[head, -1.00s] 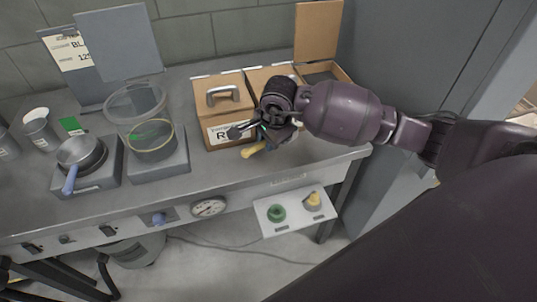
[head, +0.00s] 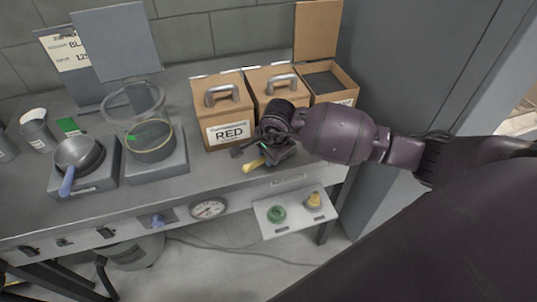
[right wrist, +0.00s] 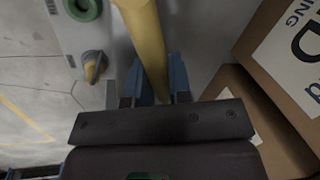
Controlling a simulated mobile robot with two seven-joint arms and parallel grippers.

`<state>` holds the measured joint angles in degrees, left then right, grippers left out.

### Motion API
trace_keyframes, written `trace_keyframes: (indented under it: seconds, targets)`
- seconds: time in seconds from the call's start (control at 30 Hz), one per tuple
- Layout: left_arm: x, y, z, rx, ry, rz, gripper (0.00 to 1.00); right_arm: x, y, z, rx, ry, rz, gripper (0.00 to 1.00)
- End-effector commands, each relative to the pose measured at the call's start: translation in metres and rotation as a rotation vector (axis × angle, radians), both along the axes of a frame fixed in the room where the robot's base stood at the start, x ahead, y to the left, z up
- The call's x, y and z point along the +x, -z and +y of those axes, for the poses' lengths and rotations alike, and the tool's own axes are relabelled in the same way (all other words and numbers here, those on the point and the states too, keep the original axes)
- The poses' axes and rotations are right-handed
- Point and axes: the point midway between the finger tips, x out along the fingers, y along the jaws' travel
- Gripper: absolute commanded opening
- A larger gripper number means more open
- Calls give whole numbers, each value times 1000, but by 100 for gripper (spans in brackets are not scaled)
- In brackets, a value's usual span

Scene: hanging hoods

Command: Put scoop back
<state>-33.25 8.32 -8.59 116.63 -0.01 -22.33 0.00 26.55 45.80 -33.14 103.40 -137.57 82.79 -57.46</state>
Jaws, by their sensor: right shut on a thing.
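My right gripper (head: 264,154) is low over the front of the bench, in front of the cardboard boxes. It is shut on the yellow scoop (head: 252,165), whose end pokes out below the fingers in the head view. In the right wrist view the yellow scoop handle (right wrist: 147,45) runs up between the blue fingertips (right wrist: 157,85). The scoop's bowl cannot be made out. My left gripper is out of view.
A closed box marked RED (head: 231,133) and a closed middle box (head: 263,79) have handled lids. The right box (head: 345,95) stands open, dark inside. A pan (head: 80,153) and a glass vessel (head: 135,103) stand left. A white panel (head: 290,229) with green and yellow knobs juts out below.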

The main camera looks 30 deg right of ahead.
Motion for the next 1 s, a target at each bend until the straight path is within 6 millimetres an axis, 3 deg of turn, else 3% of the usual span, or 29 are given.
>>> trace_keyframes:
  seconds: [0.03, 0.2, 0.57, 1.0]
  targets:
    - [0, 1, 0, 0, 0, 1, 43, 0, 1, 0, 0, 0, 1, 22]
    - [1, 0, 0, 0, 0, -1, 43, 0, 1, 0, 0, 0, 0, 45]
    - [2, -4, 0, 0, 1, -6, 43, 0, -6, 0, -1, 0, -1, 45]
    - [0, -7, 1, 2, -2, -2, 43, -16, -82, -3, -3, -1, -4, 45]
